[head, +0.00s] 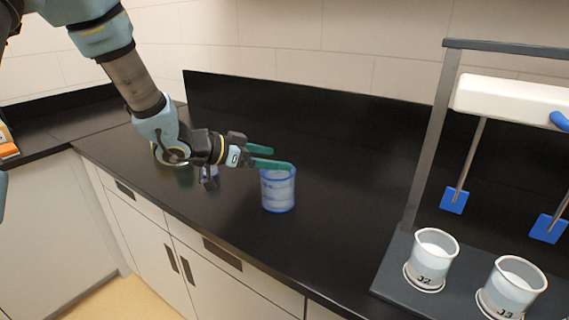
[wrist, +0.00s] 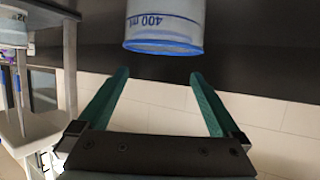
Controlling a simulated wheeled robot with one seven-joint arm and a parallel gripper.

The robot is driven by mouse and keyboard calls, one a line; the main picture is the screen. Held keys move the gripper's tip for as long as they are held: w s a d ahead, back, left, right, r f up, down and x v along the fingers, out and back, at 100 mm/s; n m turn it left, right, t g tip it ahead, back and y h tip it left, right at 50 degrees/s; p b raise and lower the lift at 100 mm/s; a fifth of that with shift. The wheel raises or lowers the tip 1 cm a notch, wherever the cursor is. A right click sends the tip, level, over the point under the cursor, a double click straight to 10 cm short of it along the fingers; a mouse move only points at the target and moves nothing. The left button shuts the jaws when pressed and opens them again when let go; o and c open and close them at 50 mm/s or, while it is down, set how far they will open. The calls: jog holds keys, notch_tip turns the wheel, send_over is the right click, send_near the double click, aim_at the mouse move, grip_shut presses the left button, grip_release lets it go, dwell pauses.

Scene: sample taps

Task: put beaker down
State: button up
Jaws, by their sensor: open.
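The beaker (head: 278,191), clear with a blue rim and blue base edge, stands upright on the black counter (head: 330,215) in the middle of the head view. In the wrist view the beaker (wrist: 165,25) shows a "400 ml" mark and appears just beyond the fingertips, cut off by the top edge. My gripper (head: 281,158) is open, its green fingers at the height of the beaker's rim. In the wrist view my gripper (wrist: 160,75) has nothing between its fingers. Whether a finger touches the rim, I cannot tell.
A jar test stand at right has a white head (head: 515,98), blue paddles (head: 454,198) and labelled beakers J2 (head: 432,260) and J3 (head: 512,288). More glassware (head: 210,172) is partly hidden behind my gripper. The counter between beaker and stand is clear.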

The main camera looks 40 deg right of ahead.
jog(key=w+a+n+t+y, duration=0.35)
jog(key=w+a, duration=0.25)
jog(key=a, duration=0.4)
jog(key=w+a+n+t+y, duration=0.25)
jog(key=w+a+n, duration=0.2)
jog(key=a, duration=0.55)
jog(key=w+a+n+t+y, duration=0.35)
jog(key=w+a, duration=0.35)
jog(key=a, duration=0.3)
jog(key=s+a+f+n+g+y, duration=0.1)
jog(key=s+a+n+g+y, duration=0.1)
jog(key=s+a+n, duration=0.2)
jog(key=s+a+f+n+g+y, duration=0.1)
jog(key=s+a+f+n+g, duration=0.1)
jog(key=s+a, duration=0.7)
jog(key=a+n+g, duration=0.1)
jog(key=a, duration=0.2)
jog(key=shift+s+a+f+n+y+b, duration=0.2)
jog(key=shift+s+f+n+y+b, duration=0.1)
jog(key=shift+n+y+b, duration=0.1)
